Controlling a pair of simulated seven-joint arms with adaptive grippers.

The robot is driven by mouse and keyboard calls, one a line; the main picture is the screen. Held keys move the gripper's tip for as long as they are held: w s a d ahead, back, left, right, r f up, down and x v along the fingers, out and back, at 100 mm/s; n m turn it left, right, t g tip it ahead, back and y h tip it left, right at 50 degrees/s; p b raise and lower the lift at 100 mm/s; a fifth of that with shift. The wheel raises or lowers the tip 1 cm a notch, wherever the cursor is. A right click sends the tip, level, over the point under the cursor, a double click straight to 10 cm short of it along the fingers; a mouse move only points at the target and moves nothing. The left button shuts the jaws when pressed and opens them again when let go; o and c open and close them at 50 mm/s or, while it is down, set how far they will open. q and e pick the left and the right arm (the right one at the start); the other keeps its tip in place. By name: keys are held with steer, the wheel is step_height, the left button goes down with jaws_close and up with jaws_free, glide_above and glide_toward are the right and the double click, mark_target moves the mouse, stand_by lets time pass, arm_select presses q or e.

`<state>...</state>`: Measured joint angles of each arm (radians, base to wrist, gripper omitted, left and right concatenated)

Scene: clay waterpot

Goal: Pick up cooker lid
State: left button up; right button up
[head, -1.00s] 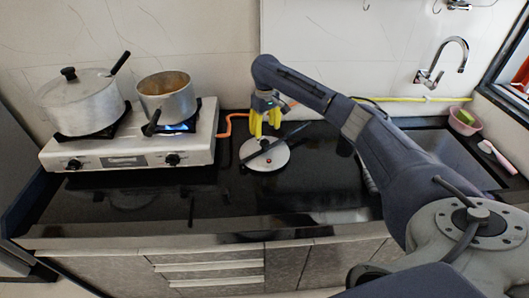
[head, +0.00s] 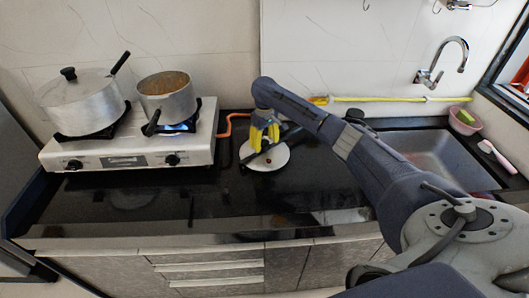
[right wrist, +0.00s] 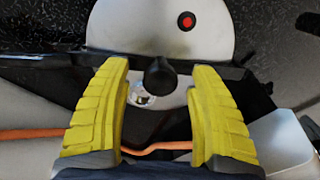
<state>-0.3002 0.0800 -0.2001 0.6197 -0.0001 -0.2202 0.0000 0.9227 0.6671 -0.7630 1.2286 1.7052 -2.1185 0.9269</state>
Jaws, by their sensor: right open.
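The cooker lid (head: 272,161) is a flat pale disc with a dark long handle and a small red spot, lying on the black counter right of the stove. My right gripper (head: 264,139) is over the lid's back part, its yellow fingers pointing down. In the right wrist view the lid (right wrist: 150,22) fills the top, and its black knob (right wrist: 160,78) appears between the spread fingers of the gripper (right wrist: 160,95), with gaps on both sides. The gripper is open and holds nothing. My left gripper is not in view.
A white stove (head: 130,153) on the left carries a lidded pot (head: 82,105) and an open saucepan (head: 168,102). An orange hose (head: 229,120) runs behind the lid. A sink (head: 435,155) is at the right. The front counter (head: 150,205) is clear.

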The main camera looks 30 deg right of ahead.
jaws_close()
stand_by(0.4)
steer(key=shift+r, duration=0.15)
